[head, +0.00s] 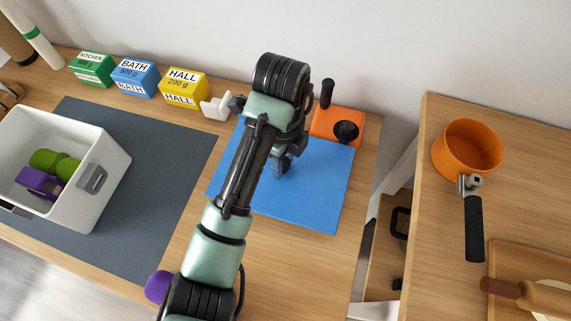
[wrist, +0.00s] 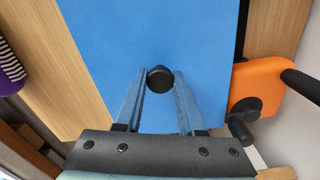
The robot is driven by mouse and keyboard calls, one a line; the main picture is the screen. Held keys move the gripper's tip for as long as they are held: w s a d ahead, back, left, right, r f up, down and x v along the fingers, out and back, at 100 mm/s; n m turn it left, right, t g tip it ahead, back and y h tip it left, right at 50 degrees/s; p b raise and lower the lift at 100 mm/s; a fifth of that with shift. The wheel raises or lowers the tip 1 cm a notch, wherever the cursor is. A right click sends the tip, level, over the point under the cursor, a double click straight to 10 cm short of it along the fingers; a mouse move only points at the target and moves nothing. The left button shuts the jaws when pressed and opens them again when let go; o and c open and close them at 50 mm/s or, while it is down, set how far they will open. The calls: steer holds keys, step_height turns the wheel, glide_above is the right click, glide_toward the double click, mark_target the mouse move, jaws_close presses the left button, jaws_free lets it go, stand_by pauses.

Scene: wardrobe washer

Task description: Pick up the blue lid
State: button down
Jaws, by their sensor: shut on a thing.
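The blue lid (head: 318,193) is a flat blue panel at the right end of the wooden counter in the head view. It fills much of the wrist view (wrist: 110,35). A round black knob (wrist: 160,79) stands on the lid. My gripper (wrist: 160,74) is shut on this knob, one finger on each side. In the head view my gripper (head: 283,168) is over the lid, and my arm hides part of the lid and the knob. I cannot tell whether the lid rests on something or is slightly raised.
An orange object (head: 324,128) with black knob and handle is close beside the lid. Several labelled boxes (head: 183,88) line the wall. A white bin (head: 108,185) stands on a dark mat (head: 158,238). An orange pot (head: 455,160) is on the right counter, across a gap.

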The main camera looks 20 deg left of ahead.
steer(key=a, duration=0.5)
steer(key=s+a+b, duration=0.1)
steer(key=a, duration=0.4)
steer(key=s+a, duration=0.1)
steer(key=a, duration=0.5)
steer(key=shift+f, duration=0.2)
steer(key=shift+s+a+b, duration=0.1)
steer(key=shift+a+b, duration=0.2)
steer(key=shift+a, duration=0.4)
steer(key=shift+r, duration=0.15)
